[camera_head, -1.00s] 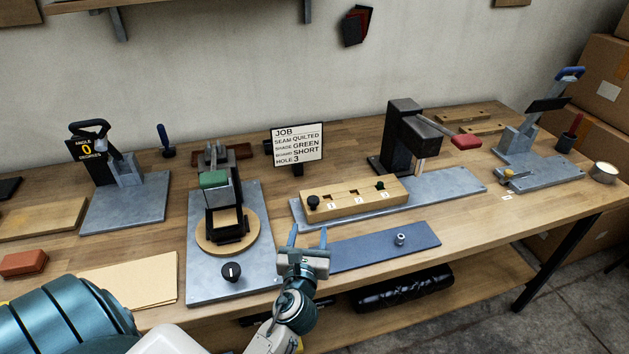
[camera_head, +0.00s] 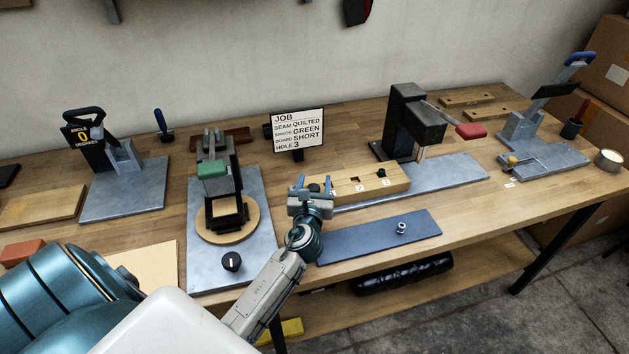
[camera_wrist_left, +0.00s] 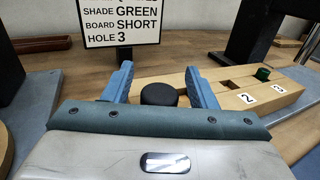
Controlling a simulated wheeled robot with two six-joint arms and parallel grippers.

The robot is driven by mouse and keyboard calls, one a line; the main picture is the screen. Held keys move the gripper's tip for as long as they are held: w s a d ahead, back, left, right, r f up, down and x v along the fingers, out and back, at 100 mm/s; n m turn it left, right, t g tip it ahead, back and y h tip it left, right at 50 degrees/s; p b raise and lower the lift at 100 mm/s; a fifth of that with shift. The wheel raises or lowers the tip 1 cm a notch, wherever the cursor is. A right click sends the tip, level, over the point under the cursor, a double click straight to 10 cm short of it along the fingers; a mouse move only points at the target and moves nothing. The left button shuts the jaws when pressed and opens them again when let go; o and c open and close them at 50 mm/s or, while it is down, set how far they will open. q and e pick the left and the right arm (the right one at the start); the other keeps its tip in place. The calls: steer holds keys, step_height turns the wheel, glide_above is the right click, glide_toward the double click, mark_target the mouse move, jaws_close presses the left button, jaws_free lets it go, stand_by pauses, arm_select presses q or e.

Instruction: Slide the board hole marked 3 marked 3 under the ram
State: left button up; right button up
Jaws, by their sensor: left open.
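The wooden board (camera_head: 370,183) lies on a grey metal base plate, with holes numbered along its front. It also shows in the left wrist view (camera_wrist_left: 226,85). A green peg (camera_head: 381,171) stands near its right end, by the 3 label (camera_wrist_left: 278,90). A black knob (camera_wrist_left: 158,94) is at its left end. The ram press (camera_head: 412,125) with a red-handled lever stands behind the right of the board. My left gripper (camera_head: 314,183) is open at the board's left end, and the knob shows between its blue fingers in the left wrist view. My right gripper is not in view.
The job sign (camera_head: 297,131) stands behind the board and reads short board, hole 3. A round-plate fixture (camera_head: 226,215) is left of my gripper. A blue mat (camera_head: 378,237) with a small metal part lies in front. The base plate (camera_head: 452,174) is clear right of the board.

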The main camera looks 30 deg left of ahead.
mark_target(356, 183)
arm_select(q)
steer(key=shift+w, duration=0.15)
jaws_close()
steer(key=shift+w+d, duration=0.1)
steer(key=shift+w, duration=0.1)
steer(key=w+d, duration=0.2)
steer(key=w, duration=0.1)
steer(key=w+d, duration=0.5)
steer(key=shift+w+d+b, duration=0.3)
steer(key=shift+w, duration=0.1)
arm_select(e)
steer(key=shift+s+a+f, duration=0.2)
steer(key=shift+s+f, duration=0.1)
arm_select(q)
jaws_free()
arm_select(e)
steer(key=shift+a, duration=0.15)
